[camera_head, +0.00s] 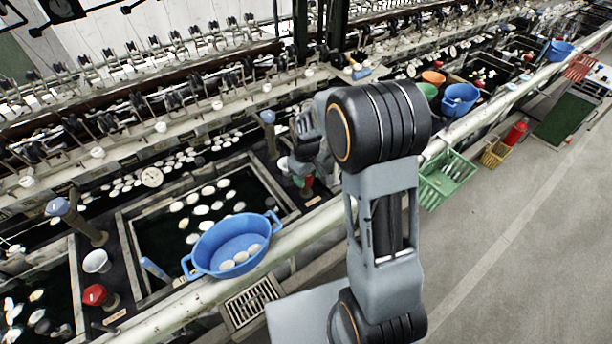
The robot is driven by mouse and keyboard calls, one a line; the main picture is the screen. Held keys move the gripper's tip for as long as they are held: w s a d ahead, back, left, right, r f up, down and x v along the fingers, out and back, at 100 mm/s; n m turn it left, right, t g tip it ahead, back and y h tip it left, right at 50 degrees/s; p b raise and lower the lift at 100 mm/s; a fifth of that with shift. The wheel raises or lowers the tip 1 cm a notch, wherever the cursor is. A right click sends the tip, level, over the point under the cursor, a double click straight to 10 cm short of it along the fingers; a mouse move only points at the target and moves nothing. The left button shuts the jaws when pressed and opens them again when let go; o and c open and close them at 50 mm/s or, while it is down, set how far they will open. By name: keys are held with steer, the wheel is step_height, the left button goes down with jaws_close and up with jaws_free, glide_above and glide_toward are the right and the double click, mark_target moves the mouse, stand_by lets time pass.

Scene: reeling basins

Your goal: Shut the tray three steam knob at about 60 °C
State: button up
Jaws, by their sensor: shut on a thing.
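My gripper (301,168) reaches down past my elbow to the far right corner of the basin with the blue tub. It is shut on a red knob (307,183), which is mostly hidden by the fingers and wrist. The water basin (166,228) is dark, with white cocoons floating in it. A round dial (152,177) stands behind it; its reading is too small to tell. Another red knob (94,294) stands at the front left. I cannot read the labels to tell which knob belongs to tray three.
A blue tub (203,257) with cocoons sits on the basin's front edge. Blue-topped posts (58,207) rise beside the basins. A long pale rail (316,222) runs along the front. Crates stand at right; the floor (520,240) is clear.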

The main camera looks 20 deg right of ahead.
steer(key=m, duration=0.4)
steer(key=shift+b, duration=0.4)
steer(key=shift+m, duration=2)
steer(key=shift+b, duration=0.3)
steer(key=o, duration=0.9)
steer(key=shift+r, duration=0.1)
step_height(320, 180, up, 14)
steer(key=shift+f, duration=0.15)
